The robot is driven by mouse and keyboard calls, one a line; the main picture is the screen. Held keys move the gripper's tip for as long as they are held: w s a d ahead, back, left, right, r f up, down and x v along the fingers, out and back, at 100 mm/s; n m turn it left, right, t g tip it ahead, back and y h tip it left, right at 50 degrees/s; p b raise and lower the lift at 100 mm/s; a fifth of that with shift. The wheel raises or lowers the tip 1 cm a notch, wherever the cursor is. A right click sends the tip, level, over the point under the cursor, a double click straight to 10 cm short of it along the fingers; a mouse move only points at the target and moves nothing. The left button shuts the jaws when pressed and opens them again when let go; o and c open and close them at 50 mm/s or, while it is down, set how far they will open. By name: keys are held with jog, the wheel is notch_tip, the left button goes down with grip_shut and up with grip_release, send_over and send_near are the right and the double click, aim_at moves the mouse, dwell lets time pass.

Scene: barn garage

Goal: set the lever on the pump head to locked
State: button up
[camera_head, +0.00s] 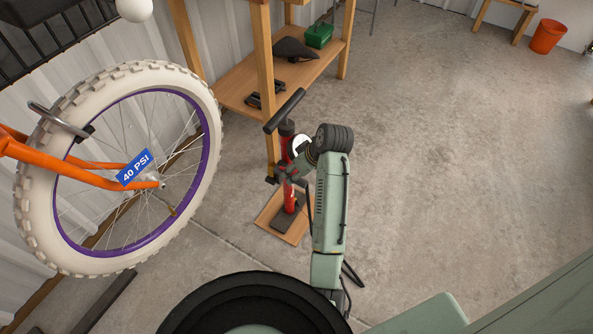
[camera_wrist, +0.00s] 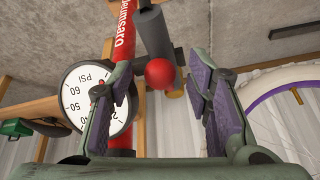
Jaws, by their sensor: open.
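The floor pump (camera_head: 288,196) is red and stands upright on a small wooden board, its black T-handle (camera_head: 285,111) at the top. Its red barrel (camera_wrist: 124,40) and the white PSI gauge (camera_wrist: 80,92) show in the wrist view. A dark grey cylindrical part (camera_wrist: 153,30), apparently the pump head with its lever, ends near a red ball knob (camera_wrist: 159,73). My gripper (camera_wrist: 163,98) is open, its purple-padded fingers on either side of the knob, with gaps visible. In the head view my gripper (camera_head: 292,172) is beside the pump, partly hidden by my arm. The lever's setting cannot be told.
A bicycle wheel (camera_head: 70,246) with a white tyre and a "40 PSI" tag (camera_head: 134,167) stands left of the pump. A wooden shelf (camera_head: 233,88) is behind it. A black hose hangs near the pump.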

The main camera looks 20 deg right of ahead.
jog(key=v, duration=1.1)
jog(key=shift+r, duration=0.1)
